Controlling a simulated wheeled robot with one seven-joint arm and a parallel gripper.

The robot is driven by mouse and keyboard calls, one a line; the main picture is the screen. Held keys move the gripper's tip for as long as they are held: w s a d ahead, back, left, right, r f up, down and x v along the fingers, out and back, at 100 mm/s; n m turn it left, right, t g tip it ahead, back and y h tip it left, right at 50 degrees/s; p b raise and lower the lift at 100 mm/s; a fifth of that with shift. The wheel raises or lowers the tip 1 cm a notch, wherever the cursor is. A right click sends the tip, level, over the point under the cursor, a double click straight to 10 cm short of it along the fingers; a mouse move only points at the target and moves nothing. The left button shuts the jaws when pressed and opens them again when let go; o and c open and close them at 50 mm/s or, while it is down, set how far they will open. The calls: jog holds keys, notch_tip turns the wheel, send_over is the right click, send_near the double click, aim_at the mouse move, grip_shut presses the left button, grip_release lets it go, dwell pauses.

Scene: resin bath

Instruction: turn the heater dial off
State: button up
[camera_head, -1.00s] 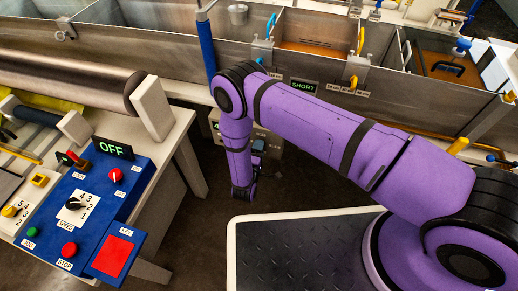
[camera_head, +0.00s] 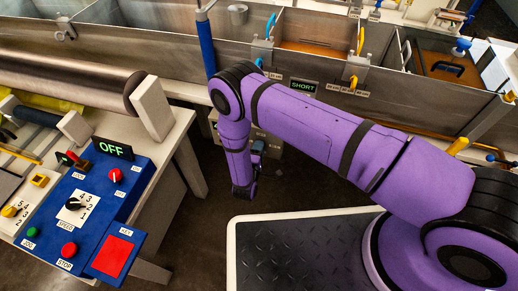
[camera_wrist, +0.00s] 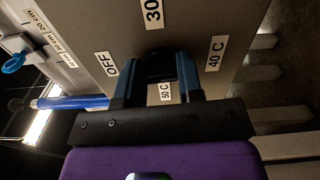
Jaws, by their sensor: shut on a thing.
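The heater dial (camera_wrist: 160,67) is a dark knob on a grey panel (camera_wrist: 192,35) in the wrist view. Labels around it read OFF (camera_wrist: 106,64), 30, 40 C and 50 C. My gripper (camera_wrist: 158,76) is shut on the dial, with one blue-grey finger on each side of it. The 50 C label shows between the fingers. The dial's pointer is hidden or too dark to make out. In the head view my purple arm hangs down in front of the tank, and it mostly hides the dial and the grey panel.
A long metal tank (camera_head: 130,45) with several compartments runs behind my arm, bearing a lit SHORT sign (camera_head: 303,86). A blue control box (camera_head: 98,195) with a lit OFF sign (camera_head: 112,149) stands at left. Dark floor (camera_head: 200,225) lies between.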

jog(key=shift+n, duration=17.5)
jog(key=o, duration=0.9)
jog(key=shift+o, duration=0.2)
